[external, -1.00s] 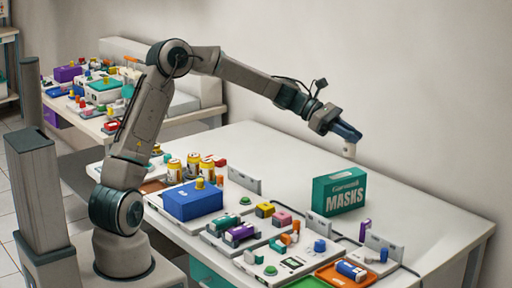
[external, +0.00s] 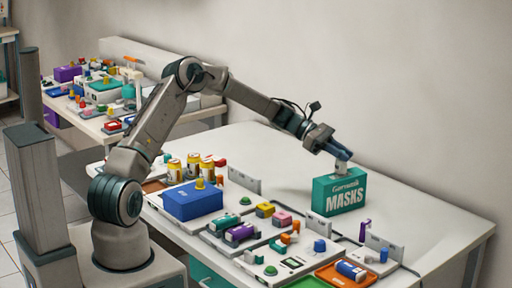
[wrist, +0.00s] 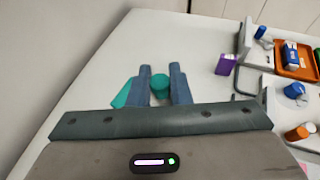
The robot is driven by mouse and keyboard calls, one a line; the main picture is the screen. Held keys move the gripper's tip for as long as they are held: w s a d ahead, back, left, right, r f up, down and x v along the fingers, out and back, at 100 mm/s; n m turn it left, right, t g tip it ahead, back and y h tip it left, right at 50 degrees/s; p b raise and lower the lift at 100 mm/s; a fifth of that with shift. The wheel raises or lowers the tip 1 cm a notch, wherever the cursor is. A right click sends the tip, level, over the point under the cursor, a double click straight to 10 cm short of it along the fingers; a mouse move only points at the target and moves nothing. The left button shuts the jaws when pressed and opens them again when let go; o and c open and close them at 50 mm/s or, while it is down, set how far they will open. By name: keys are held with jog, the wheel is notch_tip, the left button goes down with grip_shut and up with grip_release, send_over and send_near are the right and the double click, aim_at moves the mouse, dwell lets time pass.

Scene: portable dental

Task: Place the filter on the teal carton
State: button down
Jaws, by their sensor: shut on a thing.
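The teal carton (external: 338,195), marked MASKS, stands upright on the white table. In the wrist view, part of the carton (wrist: 124,93) shows to the left of my fingers. My gripper (external: 340,157) points down over the carton's top and is shut on the filter. The filter (external: 341,168) looks like a small pale cylinder in the external view, right at the carton's top. Its round teal end (wrist: 159,85) shows between the two fingers in the wrist view. I cannot tell whether the filter touches the carton.
A blue box (external: 192,201) and several yellow cans stand at the left. Trays with small coloured parts line the front, with a purple piece (external: 364,230) near the carton and an orange tray (external: 335,276) at the right. The table behind the carton is clear.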

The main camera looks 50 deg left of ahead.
jog(key=shift+f, duration=0.4)
jog(key=shift+f, duration=0.2)
jog(key=c, duration=1.3)
grip_release()
jog(key=shift+c, duration=0.2)
jog(key=shift+r, duration=0.15)
